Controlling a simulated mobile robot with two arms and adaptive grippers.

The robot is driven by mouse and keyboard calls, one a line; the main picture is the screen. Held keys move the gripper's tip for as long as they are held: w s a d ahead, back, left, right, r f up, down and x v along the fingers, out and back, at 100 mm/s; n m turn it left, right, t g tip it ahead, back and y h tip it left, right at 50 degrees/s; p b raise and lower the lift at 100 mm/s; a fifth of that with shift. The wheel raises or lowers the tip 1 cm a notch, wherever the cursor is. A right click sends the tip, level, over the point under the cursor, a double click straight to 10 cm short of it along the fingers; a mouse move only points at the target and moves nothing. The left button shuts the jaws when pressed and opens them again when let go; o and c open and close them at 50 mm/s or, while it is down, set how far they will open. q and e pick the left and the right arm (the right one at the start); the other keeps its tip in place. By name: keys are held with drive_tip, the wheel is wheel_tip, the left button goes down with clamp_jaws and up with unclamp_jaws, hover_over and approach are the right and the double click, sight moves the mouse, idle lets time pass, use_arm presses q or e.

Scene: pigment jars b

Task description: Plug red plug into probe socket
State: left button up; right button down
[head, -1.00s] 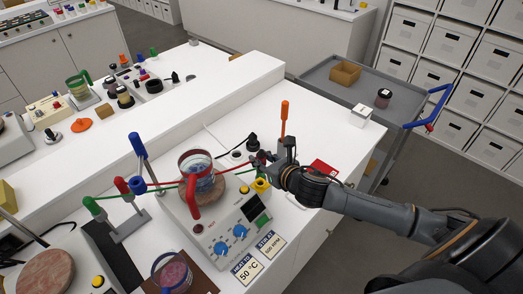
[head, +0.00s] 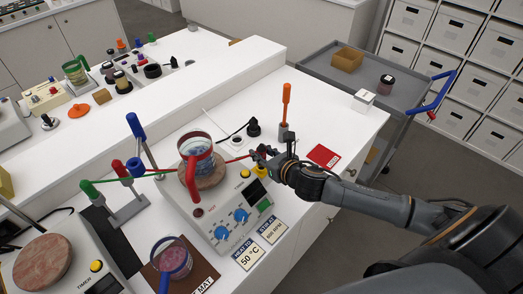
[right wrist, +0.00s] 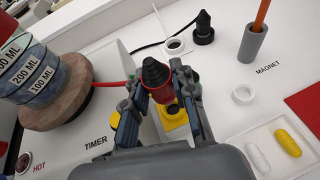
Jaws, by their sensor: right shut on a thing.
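My right gripper (right wrist: 157,92) is shut on the red plug (right wrist: 162,94), which has a black ribbed sleeve on top and stands roughly upright between the fingers. In the right wrist view a yellow socket block (right wrist: 175,118) shows just below and behind the plug; I cannot tell whether they touch. Its label is hidden, so I cannot read whether it is the probe socket. In the head view the right gripper (head: 265,156) is at the back right corner of the hot plate stirrer (head: 208,222), over the yellow block (head: 261,170). My left gripper is not in view.
A glass beaker (head: 197,150) with a red handle stands on the stirrer, left of the gripper. A black plug (head: 253,128) and an orange-handled tool (head: 286,100) in a grey holder stand behind.

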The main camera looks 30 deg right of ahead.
drive_tip(key=shift+f, duration=0.65)
idle(0.3)
drive_tip(key=shift+p, duration=0.55)
idle(1.1)
drive_tip(key=shift+f+b, duration=1.05)
drive_tip(key=shift+f, duration=0.3)
drive_tip(key=c, duration=1)
unclamp_jaws()
drive_tip(key=v, duration=1.2)
drive_tip(key=shift+d, duration=0.1)
